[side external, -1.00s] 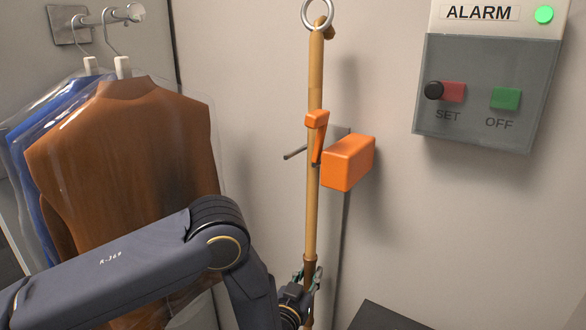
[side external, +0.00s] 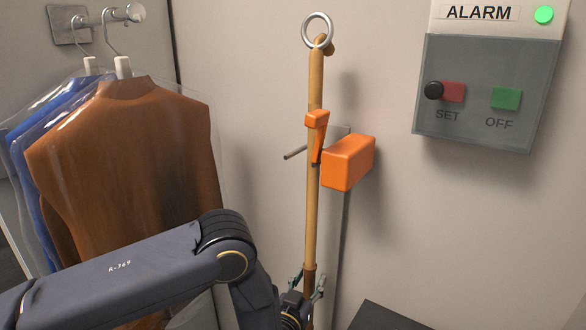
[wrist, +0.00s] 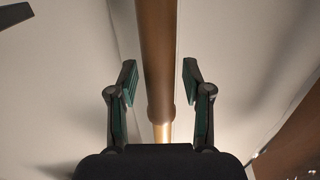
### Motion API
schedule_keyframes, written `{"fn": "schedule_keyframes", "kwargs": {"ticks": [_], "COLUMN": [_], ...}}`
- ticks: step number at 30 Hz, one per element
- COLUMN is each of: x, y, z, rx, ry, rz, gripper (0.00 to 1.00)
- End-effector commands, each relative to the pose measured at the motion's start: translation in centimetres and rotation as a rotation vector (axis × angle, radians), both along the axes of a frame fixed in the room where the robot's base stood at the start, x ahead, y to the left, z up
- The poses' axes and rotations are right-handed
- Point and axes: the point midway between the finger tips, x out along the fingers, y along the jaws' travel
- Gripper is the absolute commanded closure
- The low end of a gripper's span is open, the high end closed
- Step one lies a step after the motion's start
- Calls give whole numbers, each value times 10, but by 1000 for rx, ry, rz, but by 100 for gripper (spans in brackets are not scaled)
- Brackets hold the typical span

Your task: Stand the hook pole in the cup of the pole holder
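The hook pole (side external: 314,215) is a long wooden pole standing upright by the wall, with a metal ring (side external: 318,30) at its top and a darker brown lower part. An orange wedge-shaped piece (side external: 316,121) and an orange block (side external: 348,163) sit at its mid-height; these look like holder parts. The cup and the pole's foot are out of sight, so I cannot tell whether the foot is seated. My gripper (side external: 307,281) is around the lower pole. In the wrist view, my gripper (wrist: 160,78) is open, with the pole (wrist: 156,60) between its fingers and a gap on both sides.
A brown garment (side external: 125,170) and a blue one (side external: 40,150) in clear covers hang from a rail (side external: 115,14) at left. An alarm box (side external: 480,95) with a green light is on the wall at right. A dark surface (side external: 382,317) is at lower right.

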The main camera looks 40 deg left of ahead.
Motion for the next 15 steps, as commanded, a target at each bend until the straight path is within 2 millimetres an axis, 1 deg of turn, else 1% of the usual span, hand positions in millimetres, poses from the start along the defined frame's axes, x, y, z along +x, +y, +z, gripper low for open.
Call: {"fn": "schedule_keyframes", "kwargs": {"ticks": [10,13,15], "x": [-2,-9,-20], "y": [0,-2,-5], "z": [-1,-1,-1], "rx": [0,0,0], "ry": [4,5,5], "rz": [0,-1,-2], "gripper": [43,43,43]}}
